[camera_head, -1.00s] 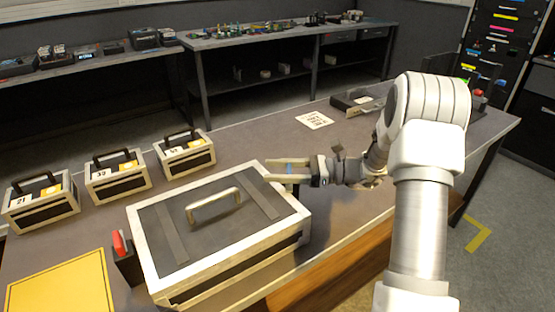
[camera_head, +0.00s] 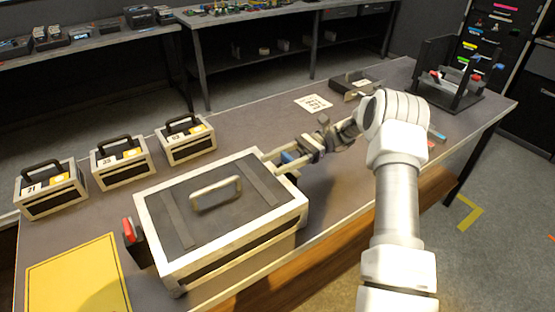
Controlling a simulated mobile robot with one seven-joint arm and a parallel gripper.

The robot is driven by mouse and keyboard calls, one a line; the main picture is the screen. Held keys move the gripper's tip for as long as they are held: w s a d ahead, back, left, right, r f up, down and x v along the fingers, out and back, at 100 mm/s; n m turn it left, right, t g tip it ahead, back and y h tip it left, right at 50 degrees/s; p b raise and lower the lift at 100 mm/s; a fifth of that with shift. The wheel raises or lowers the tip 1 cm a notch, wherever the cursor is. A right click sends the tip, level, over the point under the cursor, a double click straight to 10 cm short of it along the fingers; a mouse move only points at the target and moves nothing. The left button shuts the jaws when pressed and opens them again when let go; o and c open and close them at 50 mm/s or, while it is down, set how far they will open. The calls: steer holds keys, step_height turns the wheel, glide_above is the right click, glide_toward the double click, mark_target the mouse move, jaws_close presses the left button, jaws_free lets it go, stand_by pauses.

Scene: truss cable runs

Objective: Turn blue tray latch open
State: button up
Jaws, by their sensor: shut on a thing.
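The large tray case (camera_head: 166,254) has a dark lid, a pale frame and a handle (camera_head: 215,194) on top. It stands on the near part of the table. The blue latch (camera_head: 288,157) is at its right side, near the far right corner. My gripper (camera_head: 282,160) reaches in from the right and is shut on the blue latch, with a pale finger on either side. Only a small blue patch shows between the fingers, so the latch's turn angle cannot be told.
Three small handled boxes (camera_head: 50,190), (camera_head: 123,163), (camera_head: 186,140) stand at the back left. A yellow panel (camera_head: 78,278) lies at the front left. A white printed card (camera_head: 313,104) and a dark open rack (camera_head: 452,82) are farther back. The table right of the case is mostly clear.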

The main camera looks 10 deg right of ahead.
mark_target(290, 157)
steer(key=shift+a, duration=0.1)
stand_by(0.3)
steer(key=o, duration=1.4)
steer(key=shift+p+v, duration=0.85)
steer(key=shift+v, duration=2.9)
